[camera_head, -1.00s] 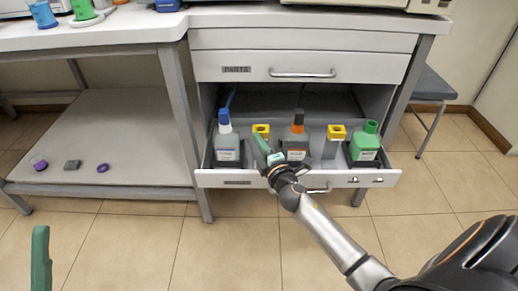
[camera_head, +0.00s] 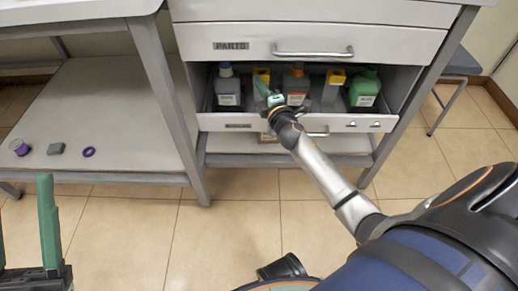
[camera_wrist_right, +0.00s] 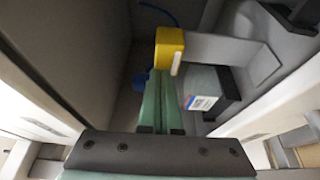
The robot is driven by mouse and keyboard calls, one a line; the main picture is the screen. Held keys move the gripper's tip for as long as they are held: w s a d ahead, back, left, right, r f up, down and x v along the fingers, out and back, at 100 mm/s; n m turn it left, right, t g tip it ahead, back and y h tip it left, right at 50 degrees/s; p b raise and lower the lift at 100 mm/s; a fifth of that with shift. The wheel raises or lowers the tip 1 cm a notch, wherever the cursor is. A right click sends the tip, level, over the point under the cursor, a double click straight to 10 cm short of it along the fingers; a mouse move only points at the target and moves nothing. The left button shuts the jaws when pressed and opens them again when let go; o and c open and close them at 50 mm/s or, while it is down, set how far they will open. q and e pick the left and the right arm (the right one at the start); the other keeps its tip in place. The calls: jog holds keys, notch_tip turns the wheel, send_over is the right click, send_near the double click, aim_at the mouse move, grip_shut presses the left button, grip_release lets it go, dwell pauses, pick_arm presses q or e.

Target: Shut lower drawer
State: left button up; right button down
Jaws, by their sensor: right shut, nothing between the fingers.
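The lower drawer (camera_head: 213,121) stands partly open below the upper drawer front and holds several bottles. They include a blue-capped bottle (camera_head: 228,92), an orange-capped bottle (camera_head: 296,84) and a green bottle (camera_head: 364,88), with two yellow-topped grey items between them. My right gripper (camera_head: 262,88) is shut and empty, reaching over the drawer's front edge into the drawer. In the right wrist view, its fingers (camera_wrist_right: 158,98) lie together beside a yellow-topped item (camera_wrist_right: 169,48). My left gripper (camera_head: 25,232) is at the lower left with its fingers apart, away from the drawer.
The upper drawer (camera_head: 385,45) is shut, with a long handle. A cabinet leg (camera_head: 165,105) stands left of the drawer. A low shelf (camera_head: 100,110) holds a purple-topped cup, a grey block and a purple ring. The tiled floor in front is mostly clear.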

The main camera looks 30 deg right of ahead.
pick_arm(q)
jog(key=shift+w+d, duration=0.1)
pick_arm(e)
jog(key=shift+w+d+r, duration=0.2)
jog(key=shift+w+d, duration=0.1)
jog(key=shift+d, duration=0.05)
dwell(0.3)
